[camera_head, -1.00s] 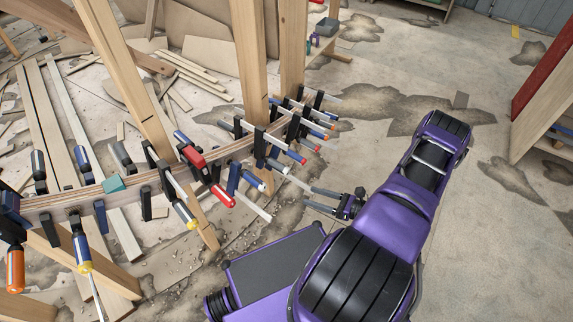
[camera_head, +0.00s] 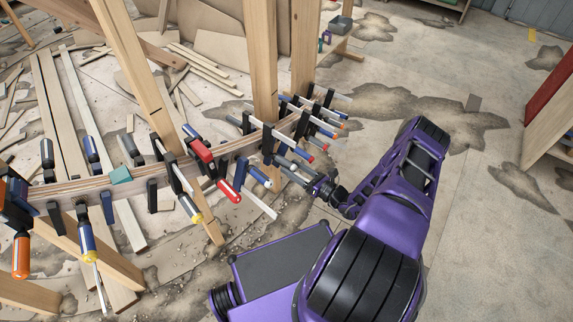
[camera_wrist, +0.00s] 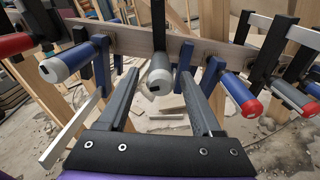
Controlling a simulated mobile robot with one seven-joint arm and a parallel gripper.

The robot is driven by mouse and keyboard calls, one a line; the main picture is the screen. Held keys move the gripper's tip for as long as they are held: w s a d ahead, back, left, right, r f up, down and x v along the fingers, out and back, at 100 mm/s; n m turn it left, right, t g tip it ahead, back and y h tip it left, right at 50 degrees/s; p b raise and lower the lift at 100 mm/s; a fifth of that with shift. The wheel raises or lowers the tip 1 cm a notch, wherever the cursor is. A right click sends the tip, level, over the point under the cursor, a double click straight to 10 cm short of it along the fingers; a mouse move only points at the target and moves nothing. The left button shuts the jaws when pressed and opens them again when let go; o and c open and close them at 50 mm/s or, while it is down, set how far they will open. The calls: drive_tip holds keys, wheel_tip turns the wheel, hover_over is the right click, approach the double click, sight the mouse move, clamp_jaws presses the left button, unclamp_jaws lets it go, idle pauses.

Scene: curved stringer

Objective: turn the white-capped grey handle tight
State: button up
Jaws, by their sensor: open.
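The grey handle with a white cap (camera_wrist: 158,76) is in the middle of the wrist view, its cap end facing the camera. It belongs to a dark clamp on the curved wooden strip (camera_wrist: 210,49). My gripper (camera_wrist: 161,90) is open, with one finger on each side of the handle; I cannot tell whether either touches it.
A blue white-capped handle (camera_wrist: 70,62) is close on the left in the wrist view. A blue red-capped handle (camera_wrist: 240,92) is close on the right. Wooden posts (camera_head: 262,65) rise behind the strip. Open concrete floor (camera_head: 480,200) lies to the right.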

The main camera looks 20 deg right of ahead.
sight(286, 164)
drive_tip(key=shift+x, duration=1.6)
clamp_jaws()
